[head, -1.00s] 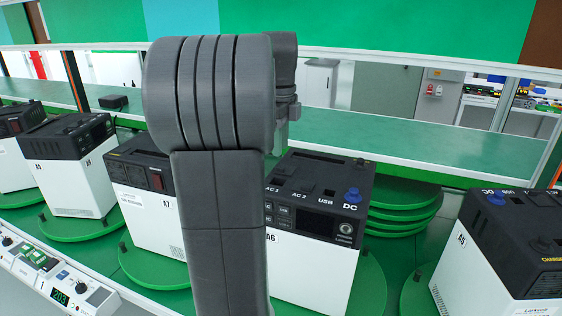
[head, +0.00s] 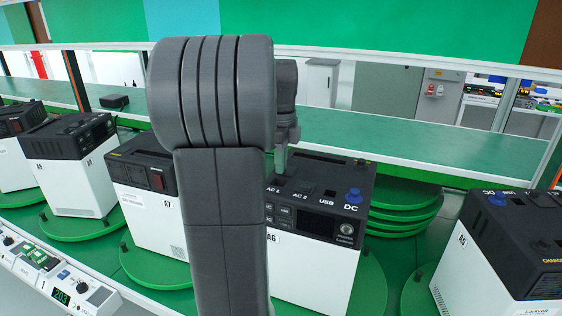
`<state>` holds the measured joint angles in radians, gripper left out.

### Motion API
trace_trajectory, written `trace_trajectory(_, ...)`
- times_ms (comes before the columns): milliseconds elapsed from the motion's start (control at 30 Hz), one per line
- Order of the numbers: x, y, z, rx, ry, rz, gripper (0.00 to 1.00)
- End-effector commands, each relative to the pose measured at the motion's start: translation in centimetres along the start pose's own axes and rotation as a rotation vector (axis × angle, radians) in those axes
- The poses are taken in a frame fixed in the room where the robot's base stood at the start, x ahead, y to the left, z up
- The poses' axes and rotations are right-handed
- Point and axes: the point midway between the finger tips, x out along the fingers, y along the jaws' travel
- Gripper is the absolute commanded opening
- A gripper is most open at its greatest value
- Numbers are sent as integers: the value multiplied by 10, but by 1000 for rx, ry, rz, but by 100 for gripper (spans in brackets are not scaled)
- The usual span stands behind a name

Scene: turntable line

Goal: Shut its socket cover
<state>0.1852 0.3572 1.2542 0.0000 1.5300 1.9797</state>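A power station labelled A6 (head: 305,272), with a white body and black top, stands on a green turntable in the middle. Its top carries sockets marked AC 1, AC 2 (head: 301,192), USB and DC, with a blue cap (head: 354,196) at DC. My gripper (head: 281,168) is partly hidden behind my own arm and points down at the rear left of the top, near AC 1. I cannot tell whether it touches a cover there, nor whether its fingers are apart. The left part of A6 is hidden by my arm.
Unit A7 (head: 150,205) stands to the left and unit A5 (head: 480,270) to the right, each on a green disc. Stacked green discs (head: 405,215) lie behind A6. A control panel (head: 60,275) lies at lower left. A long green shelf (head: 400,140) runs behind.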

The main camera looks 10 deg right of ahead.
Motion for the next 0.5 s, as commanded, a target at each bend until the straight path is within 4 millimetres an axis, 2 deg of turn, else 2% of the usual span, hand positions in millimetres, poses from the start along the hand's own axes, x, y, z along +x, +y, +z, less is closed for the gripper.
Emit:
trace_trajectory(167,0,5,0,-1,0,0,0)
trace_trajectory(500,0,52,0,-2,0,0,0)
